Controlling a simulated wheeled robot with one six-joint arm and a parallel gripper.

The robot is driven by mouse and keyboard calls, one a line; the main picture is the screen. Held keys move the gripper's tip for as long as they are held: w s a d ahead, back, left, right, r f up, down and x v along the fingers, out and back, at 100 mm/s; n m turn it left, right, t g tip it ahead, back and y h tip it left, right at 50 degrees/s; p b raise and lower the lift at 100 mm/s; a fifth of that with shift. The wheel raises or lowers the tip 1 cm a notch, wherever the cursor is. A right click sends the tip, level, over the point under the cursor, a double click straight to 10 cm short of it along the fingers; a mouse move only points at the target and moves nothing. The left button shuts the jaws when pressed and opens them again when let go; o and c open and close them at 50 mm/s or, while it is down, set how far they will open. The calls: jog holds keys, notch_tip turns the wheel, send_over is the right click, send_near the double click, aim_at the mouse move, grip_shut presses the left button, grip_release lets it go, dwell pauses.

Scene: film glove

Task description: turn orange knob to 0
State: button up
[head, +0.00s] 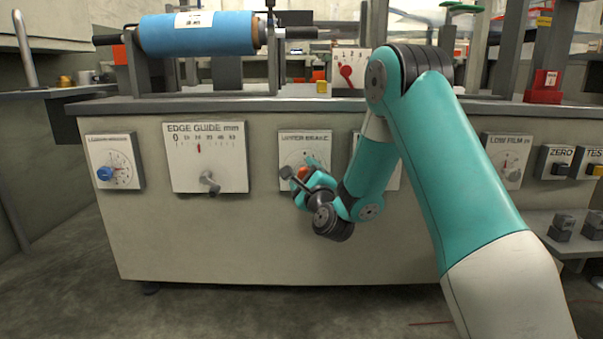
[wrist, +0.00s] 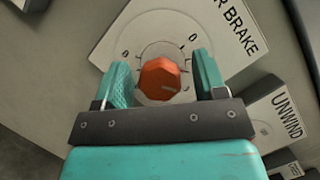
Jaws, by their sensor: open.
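The orange knob (wrist: 162,78) sits on a white dial plate (wrist: 140,28) whose lettering ends in "R BRAKE". A pale pointer line on the knob points to the right in the wrist view. A "0" mark shows at the upper right of the dial, and another mark is at the left. My gripper (wrist: 162,80) is open, with one teal finger on each side of the knob; I cannot tell whether either touches it. In the head view my gripper (head: 305,174) is in front of the plate (head: 305,142) and hides most of its dial; a bit of the orange knob (head: 303,172) shows.
To the left are the EDGE GUIDE plate (head: 209,158) with a grey handle and a blue knob (head: 105,173). An UNWIND plate (wrist: 268,125) is beside the brake plate. Further right are a grey knob (head: 514,174) and the ZERO button (head: 559,168). A blue roll (head: 195,35) lies above.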

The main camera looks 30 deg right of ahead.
jog(key=c, duration=0.9)
jog(key=shift+n, duration=0.3)
